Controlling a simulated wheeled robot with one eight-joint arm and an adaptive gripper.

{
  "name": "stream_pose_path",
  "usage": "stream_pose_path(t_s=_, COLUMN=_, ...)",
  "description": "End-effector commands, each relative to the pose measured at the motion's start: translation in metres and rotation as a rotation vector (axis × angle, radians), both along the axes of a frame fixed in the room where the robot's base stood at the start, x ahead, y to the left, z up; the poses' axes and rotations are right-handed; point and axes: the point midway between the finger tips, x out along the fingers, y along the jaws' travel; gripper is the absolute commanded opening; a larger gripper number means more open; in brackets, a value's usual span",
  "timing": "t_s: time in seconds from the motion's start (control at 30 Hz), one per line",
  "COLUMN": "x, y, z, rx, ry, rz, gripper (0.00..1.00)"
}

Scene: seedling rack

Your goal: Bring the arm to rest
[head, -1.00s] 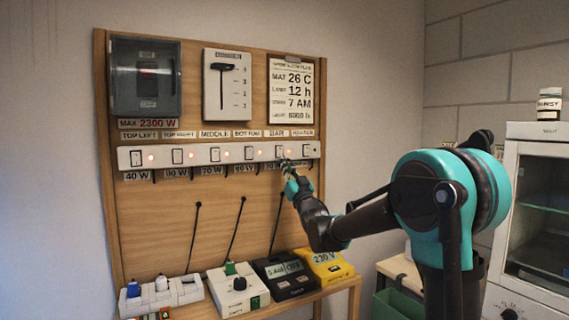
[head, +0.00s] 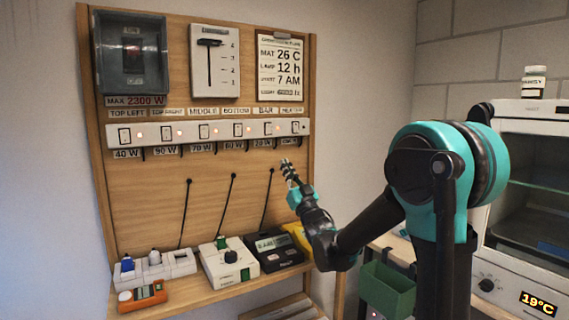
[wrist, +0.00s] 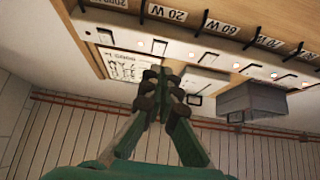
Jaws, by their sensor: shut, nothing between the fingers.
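My gripper (head: 289,172) is shut and empty, held in front of the wooden panel (head: 150,200), below the right end of the switch strip (head: 215,132). In the wrist view my gripper (wrist: 165,82) shows its fingers together, with the strip (wrist: 150,40) beyond them. My arm reaches in from the right in the head view. The gripper appears apart from the panel, though the exact gap cannot be told.
A shelf below carries a white socket block (head: 155,265), an orange device (head: 142,297), a white dial box (head: 228,262), a black timer (head: 277,248) and a partly hidden yellow box (head: 299,235). A green bin (head: 387,288) and a white cabinet (head: 515,265) stand right.

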Motion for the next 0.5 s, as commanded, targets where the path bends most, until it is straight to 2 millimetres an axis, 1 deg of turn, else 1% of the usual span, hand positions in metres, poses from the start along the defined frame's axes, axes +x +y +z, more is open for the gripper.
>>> stream_pose_path(t_s=0.23, x=0.000, y=-0.001, z=0.000, rx=-0.001, ry=0.002, rz=-0.002, gripper=0.00)
stream_pose_path(t_s=0.3, x=0.002, y=-0.005, z=-0.003, rx=-0.007, ry=0.020, rz=-0.016, gripper=0.00)
stream_pose_path(t_s=0.37, x=0.005, y=-0.014, z=-0.011, rx=-0.020, ry=0.060, rz=-0.045, gripper=0.00)
stream_pose_path(t_s=0.43, x=0.010, y=-0.032, z=-0.026, rx=-0.045, ry=0.140, rz=-0.099, gripper=0.00)
stream_pose_path(t_s=0.47, x=0.012, y=-0.042, z=-0.036, rx=-0.060, ry=0.183, rz=-0.127, gripper=0.00)
stream_pose_path(t_s=0.5, x=0.013, y=-0.057, z=-0.051, rx=-0.081, ry=0.250, rz=-0.168, gripper=0.00)
